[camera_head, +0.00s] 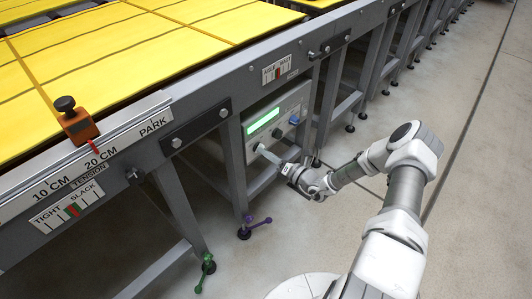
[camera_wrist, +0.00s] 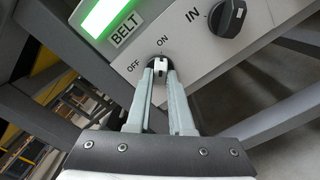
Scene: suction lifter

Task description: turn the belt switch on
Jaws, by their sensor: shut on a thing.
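The belt switch (camera_wrist: 160,65) is a small dark knob with a white lever on the grey control panel (camera_head: 278,118), with OFF printed to its left and ON above it. My gripper (camera_wrist: 158,74) is shut on the switch, its two long grey fingers on either side of the lever. The fingers hide part of the knob, so I cannot tell exactly which mark it points to. In the head view my gripper (camera_head: 261,151) reaches to the lower left of the panel, and the switch is too small to make out.
A lit green display (camera_wrist: 103,17) sits above the BELT label. A black IN knob (camera_wrist: 227,17) is to the right. The panel hangs under the conveyor frame (camera_head: 235,85), with legs around it. Open floor (camera_head: 465,215) lies right of my arm.

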